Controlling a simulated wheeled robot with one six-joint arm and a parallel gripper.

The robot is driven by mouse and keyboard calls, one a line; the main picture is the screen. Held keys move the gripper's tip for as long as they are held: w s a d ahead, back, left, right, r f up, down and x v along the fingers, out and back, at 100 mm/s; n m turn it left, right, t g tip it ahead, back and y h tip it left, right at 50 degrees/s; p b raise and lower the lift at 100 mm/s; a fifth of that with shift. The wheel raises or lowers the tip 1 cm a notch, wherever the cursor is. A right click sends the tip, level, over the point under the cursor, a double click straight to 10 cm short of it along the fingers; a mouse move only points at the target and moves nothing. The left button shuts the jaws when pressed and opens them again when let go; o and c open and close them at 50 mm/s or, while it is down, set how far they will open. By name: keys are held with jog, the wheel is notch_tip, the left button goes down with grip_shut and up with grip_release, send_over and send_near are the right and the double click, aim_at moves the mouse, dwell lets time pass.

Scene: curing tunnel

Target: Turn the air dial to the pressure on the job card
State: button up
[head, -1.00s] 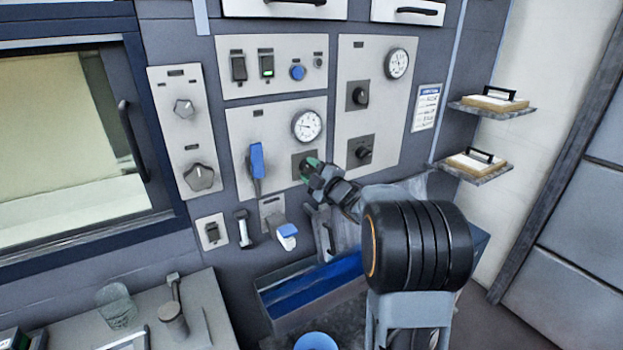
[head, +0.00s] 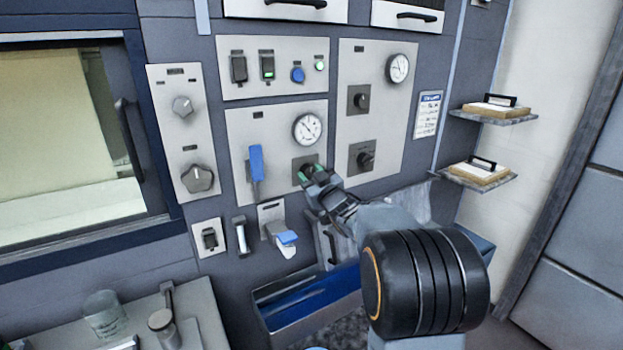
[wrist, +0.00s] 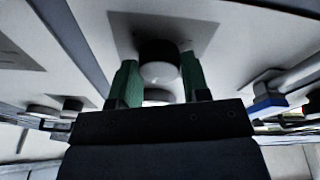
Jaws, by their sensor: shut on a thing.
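The air dial (wrist: 158,62) is a dark round knob with a pale face on a grey square plate. In the head view its plate (head: 299,163) sits below a round white gauge (head: 307,128), and my fingers largely hide the knob. My gripper (head: 313,175) is shut on the knob; in the wrist view its green fingertips (wrist: 160,82) stand on either side. The gauge needle lies along a slant, but its figures are too small to read. The job card (head: 427,114), white with a blue heading, hangs on the right; its writing is not legible.
A blue-handled lever (head: 256,163) stands left of the dial. Two similar dark knobs (head: 361,101) (head: 366,160) and a second gauge (head: 398,68) are to the right. Below are a blue-handled fitting (head: 285,239) and an open blue-lined bin (head: 312,299).

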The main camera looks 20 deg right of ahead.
jog(key=shift+m+h, duration=0.4)
jog(key=shift+m, duration=0.6)
jog(key=o, duration=0.9)
jog(key=s+f, duration=0.1)
jog(key=s, duration=0.3)
jog(key=s+b, duration=0.1)
jog(key=s, duration=0.4)
jog(key=s+d+f+b, duration=0.1)
jog(key=s, duration=0.3)
jog(key=shift+s+f, duration=0.25)
jog(key=shift+f, duration=0.05)
